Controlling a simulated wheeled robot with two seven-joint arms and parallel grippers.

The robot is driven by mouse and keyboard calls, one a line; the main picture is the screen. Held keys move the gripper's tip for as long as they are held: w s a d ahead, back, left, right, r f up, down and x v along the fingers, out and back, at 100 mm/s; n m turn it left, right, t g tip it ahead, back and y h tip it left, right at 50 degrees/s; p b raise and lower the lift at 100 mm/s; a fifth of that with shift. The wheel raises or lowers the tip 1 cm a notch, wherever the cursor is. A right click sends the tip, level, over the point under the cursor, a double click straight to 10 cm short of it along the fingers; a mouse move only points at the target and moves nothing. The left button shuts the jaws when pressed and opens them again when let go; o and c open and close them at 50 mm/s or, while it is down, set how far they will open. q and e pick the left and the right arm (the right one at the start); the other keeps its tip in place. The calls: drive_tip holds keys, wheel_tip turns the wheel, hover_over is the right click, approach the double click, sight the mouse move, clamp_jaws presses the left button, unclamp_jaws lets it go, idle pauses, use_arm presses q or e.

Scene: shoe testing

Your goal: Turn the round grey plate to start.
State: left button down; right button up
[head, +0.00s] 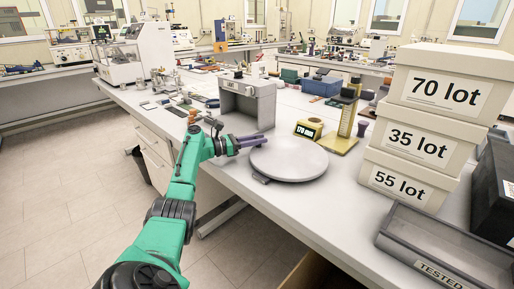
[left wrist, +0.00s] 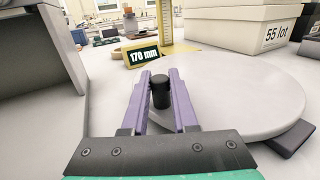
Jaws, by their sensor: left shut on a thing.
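The round grey plate (head: 290,160) lies flat on the white table near its front edge. It also fills the right middle of the left wrist view (left wrist: 235,90). My left gripper (head: 259,141) reaches in from the left to the plate's far left rim. In the left wrist view its two purple fingers (left wrist: 160,88) are closed on a short black knob (left wrist: 160,94) at the plate's rim. The knob is hidden in the head view. My right gripper is in neither view.
A yellow gauge marked 170 mm (head: 309,128) stands behind the plate. A grey box-shaped device (head: 247,101) stands behind my gripper. Stacked lot boxes (head: 417,143) and a TESTED tray (head: 440,247) are on the right. A small dark block (head: 261,178) sits at the plate's near left rim.

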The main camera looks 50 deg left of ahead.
use_arm(q)
drive_tip(key=shift+d+f, duration=0.1)
drive_tip(key=shift+f, duration=0.15)
drive_tip(key=c, duration=0.7)
unclamp_jaws()
drive_tip(key=shift+w+r, duration=0.1)
drive_tip(key=shift+w, duration=0.05)
drive_tip(key=v, duration=1.4)
drive_tip(key=shift+s+b, duration=0.25)
drive_tip(key=shift+b, duration=0.05)
